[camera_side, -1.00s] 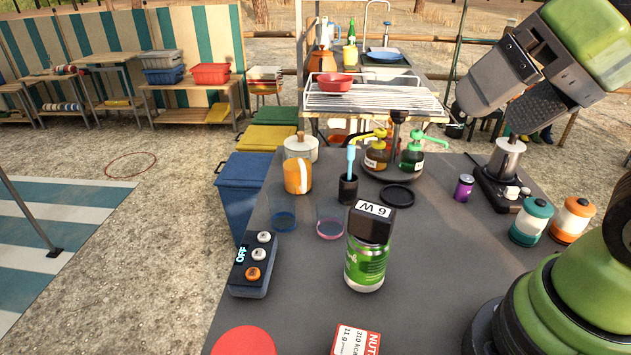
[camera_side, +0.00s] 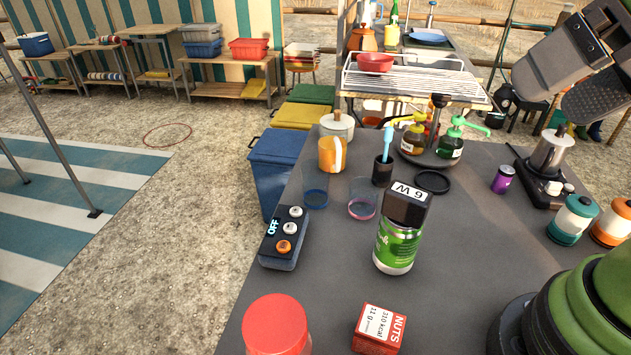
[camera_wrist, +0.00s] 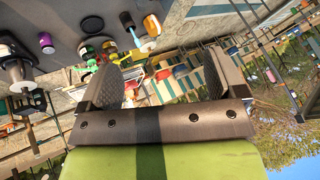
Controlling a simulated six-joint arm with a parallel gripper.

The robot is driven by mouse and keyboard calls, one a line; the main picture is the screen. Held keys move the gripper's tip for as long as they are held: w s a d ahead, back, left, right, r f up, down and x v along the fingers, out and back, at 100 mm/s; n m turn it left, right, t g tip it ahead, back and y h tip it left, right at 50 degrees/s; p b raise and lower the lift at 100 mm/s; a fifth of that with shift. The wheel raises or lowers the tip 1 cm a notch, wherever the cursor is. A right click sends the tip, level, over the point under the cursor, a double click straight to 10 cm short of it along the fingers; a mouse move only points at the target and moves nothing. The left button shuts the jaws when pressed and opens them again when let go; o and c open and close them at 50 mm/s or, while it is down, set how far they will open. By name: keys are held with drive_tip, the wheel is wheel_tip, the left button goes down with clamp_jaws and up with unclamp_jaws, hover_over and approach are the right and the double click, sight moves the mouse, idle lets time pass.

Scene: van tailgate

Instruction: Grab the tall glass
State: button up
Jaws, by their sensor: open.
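Two clear glasses stand on the dark table in the side view: one with a blue ring at its base (camera_side: 315,197) and one with a pink ring (camera_side: 362,207). Their outlines are faint, and I cannot tell which is taller. My gripper (camera_side: 552,102) is at the upper right, well above the table and far to the right of both glasses. Its fingers are apart with nothing between them. In the wrist view the open fingers (camera_wrist: 165,65) frame a tilted background, and I cannot make out either glass there.
A green jar with a black lid (camera_side: 398,246) stands in front of the glasses. A black cup with a blue-handled tool (camera_side: 382,170) and an orange mug (camera_side: 331,155) are behind. A control box (camera_side: 284,238) is left. A purple can (camera_side: 502,180) and burner are right.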

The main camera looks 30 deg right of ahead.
drive_tip(key=n+g+h, duration=0.2)
drive_tip(key=n+h, duration=0.2)
drive_tip(key=n, duration=3.2)
hover_over(314, 172)
drive_tip(key=s+a, duration=0.3)
drive_tip(key=s, duration=0.1)
drive_tip(key=f, duration=2.2)
drive_tip(key=shift+s+d, duration=0.2)
drive_tip(key=shift+w+d+r+x, duration=0.1)
drive_tip(key=shift+d+x, duration=0.05)
drive_tip(key=shift+x, duration=0.85)
drive_tip(key=shift+w+d+r+x, duration=0.1)
drive_tip(key=shift+d+x, duration=0.05)
drive_tip(key=shift+x, duration=0.85)
drive_tip(key=shift+w+d+x, duration=0.1)
drive_tip(key=shift+d+x, duration=0.05)
drive_tip(key=shift+x, duration=0.85)
drive_tip(key=shift+m, duration=0.3)
drive_tip(key=c, duration=1)
